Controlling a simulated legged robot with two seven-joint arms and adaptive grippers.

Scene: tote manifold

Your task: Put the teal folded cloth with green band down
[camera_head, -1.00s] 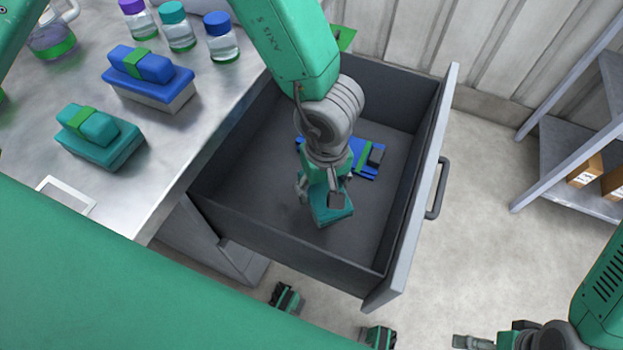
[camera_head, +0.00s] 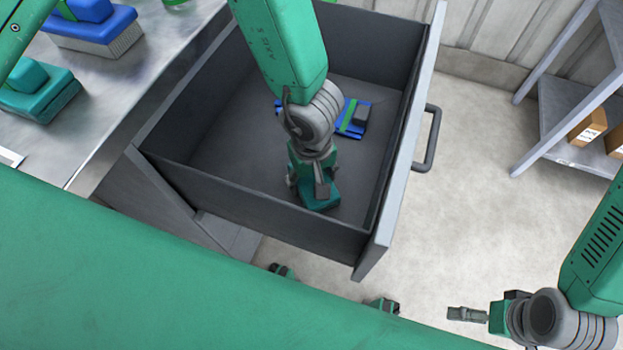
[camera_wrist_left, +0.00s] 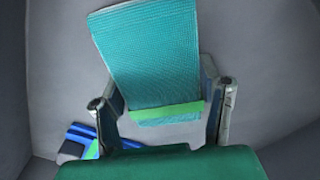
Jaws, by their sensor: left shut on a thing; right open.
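The teal folded cloth (camera_head: 321,199) with a green band is inside the open grey drawer (camera_head: 205,192), near its near wall. My left gripper (camera_head: 315,185) points down into the drawer and is shut on the cloth. In the left wrist view the teal cloth (camera_wrist_left: 150,55) sits between the two fingers, its green band (camera_wrist_left: 165,111) level with them. I cannot tell whether the cloth touches the drawer floor. My right gripper (camera_head: 467,314) is open and empty, outside the drawer at the lower right.
A blue item with a green band (camera_head: 352,118) lies on the drawer floor behind my left gripper, partly hidden. A shelf (camera_head: 562,125) stands at right. The drawer's left floor is clear.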

